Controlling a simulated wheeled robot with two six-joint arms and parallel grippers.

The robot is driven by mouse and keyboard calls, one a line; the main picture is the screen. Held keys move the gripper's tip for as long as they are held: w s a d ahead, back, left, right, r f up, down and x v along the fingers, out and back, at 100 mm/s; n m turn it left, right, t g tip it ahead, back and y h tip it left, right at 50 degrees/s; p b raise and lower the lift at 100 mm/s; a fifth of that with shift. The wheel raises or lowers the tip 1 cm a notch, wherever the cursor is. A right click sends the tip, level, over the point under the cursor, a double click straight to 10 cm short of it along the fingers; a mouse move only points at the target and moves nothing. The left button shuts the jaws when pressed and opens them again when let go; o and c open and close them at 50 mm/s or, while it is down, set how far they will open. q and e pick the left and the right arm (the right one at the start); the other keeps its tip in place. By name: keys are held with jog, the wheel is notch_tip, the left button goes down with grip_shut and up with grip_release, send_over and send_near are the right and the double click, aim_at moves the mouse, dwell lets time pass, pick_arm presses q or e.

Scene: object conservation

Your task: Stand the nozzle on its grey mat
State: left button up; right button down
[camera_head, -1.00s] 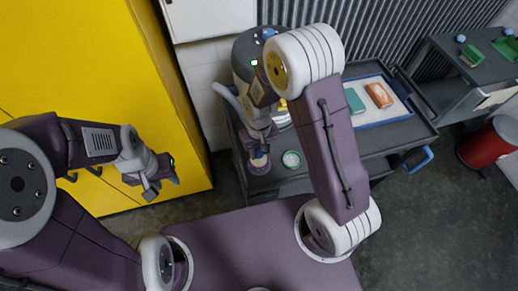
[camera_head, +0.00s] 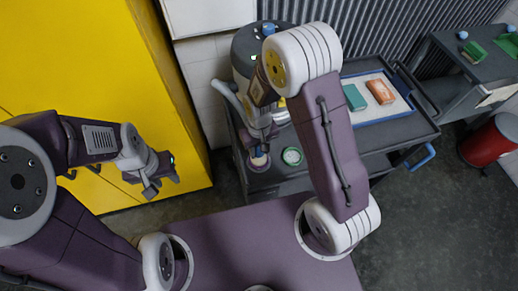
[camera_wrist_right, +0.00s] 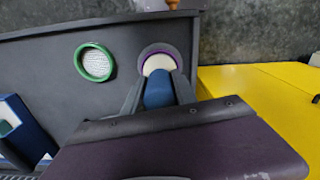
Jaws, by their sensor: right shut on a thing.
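The nozzle (camera_wrist_right: 158,88), blue with a cream end, is between the fingers of my right gripper (camera_wrist_right: 158,95) in the right wrist view. My right gripper is shut on it. Around the cream end shows a round grey mat with a purple rim (camera_wrist_right: 160,48), on the dark cart top near its edge. The cream end overlaps the mat; I cannot tell whether it touches it. In the head view the right gripper (camera_head: 260,147) points down over the same spot. My left gripper (camera_head: 157,183) hangs empty in front of the yellow cabinet; its finger gap is unclear.
A green ring with a pale mesh centre (camera_wrist_right: 95,62) lies beside the mat on the cart. A blue-rimmed tray (camera_head: 405,112) with a teal block (camera_head: 354,97) and an orange block (camera_head: 380,91) is further right. A red bin (camera_head: 489,143) stands on the floor.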

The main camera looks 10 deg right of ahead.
jog(key=shift+f, duration=0.2)
jog(key=c, duration=0.9)
grip_release()
notch_tip(320, 180, up, 9)
jog(key=shift+r, duration=0.1)
